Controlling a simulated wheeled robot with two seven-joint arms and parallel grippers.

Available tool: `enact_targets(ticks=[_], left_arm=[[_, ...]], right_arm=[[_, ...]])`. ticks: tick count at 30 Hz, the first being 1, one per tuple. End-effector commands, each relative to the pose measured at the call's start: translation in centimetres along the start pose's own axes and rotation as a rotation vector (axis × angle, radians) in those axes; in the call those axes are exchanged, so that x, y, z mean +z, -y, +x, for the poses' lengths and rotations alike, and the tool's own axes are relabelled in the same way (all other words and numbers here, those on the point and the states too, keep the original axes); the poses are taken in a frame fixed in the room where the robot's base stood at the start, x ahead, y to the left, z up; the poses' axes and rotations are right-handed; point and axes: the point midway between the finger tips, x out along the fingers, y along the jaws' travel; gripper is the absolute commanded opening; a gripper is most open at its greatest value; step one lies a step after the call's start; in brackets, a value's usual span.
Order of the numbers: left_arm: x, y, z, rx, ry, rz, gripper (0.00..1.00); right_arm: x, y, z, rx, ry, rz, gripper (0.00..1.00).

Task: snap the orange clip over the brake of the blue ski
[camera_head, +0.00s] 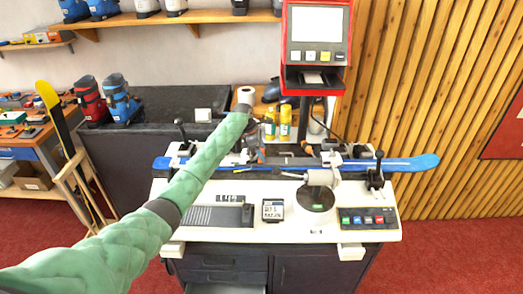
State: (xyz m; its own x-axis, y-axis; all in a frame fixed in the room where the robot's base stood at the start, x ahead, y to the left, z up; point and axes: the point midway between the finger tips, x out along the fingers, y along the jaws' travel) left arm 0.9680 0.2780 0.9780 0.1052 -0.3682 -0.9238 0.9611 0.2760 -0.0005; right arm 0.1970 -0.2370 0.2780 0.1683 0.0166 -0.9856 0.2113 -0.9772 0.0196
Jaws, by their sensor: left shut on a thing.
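My left arm, in a green sleeve, reaches from the lower left to the ski's middle. My left gripper (257,147) is dark and small, just above the ski, shut on a small orange piece (261,155), which looks like the orange clip. The fingers and arm partly hide it, and I cannot tell whether it touches the brake. My right gripper is not in view.
The white bench (340,231) carries a dark plate, a small display (273,210), a round dark disc and coloured buttons (367,219). A red-framed screen (318,35) rises behind.

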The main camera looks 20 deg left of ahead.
Motion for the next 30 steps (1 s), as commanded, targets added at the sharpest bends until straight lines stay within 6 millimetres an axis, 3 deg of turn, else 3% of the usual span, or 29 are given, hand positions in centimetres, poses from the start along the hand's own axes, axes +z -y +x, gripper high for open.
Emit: enact_targets(ticks=[30], left_arm=[[-0.8,0.0,1.9,0.000,-0.001,0.000,0.41]], right_arm=[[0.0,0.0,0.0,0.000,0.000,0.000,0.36]])
